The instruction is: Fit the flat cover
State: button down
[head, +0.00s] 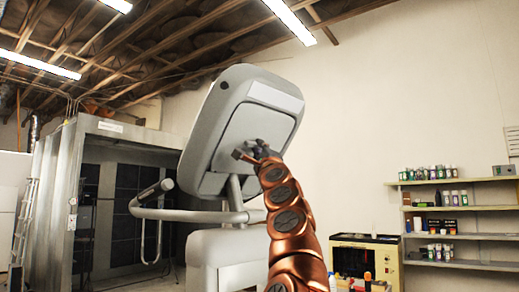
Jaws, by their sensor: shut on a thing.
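The back of the elliptical's tilted grey console (207,133) is at the centre of the head view, on top of its mast. A flat grey cover (272,128) lies against the middle of that back, or very close to it; I cannot tell whether it is seated. My gripper (250,152), at the end of my copper-coloured arm, is at the lower right part of the cover and is shut on it. The fingertips are small and dark here, and the exact grip on the cover is partly hidden by the gripper.
The elliptical's handlebar (190,214) curves below the console, with a grip at left. Its pale body (225,250) stands beneath. A grey booth (100,190) and a ladder (24,220) are at left. Shelves with bottles (460,208) and a yellow machine (365,257) are at right.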

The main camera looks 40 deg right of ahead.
jog(key=shift+a+r, duration=0.1)
jog(key=shift+r, duration=0.1)
jog(key=c, duration=1)
grip_release()
jog(key=shift+f, duration=0.1)
jog(key=shift+c, duration=0.2)
jog(key=v, duration=0.4)
jog(key=shift+s, duration=0.15)
jog(key=shift+f, duration=0.1)
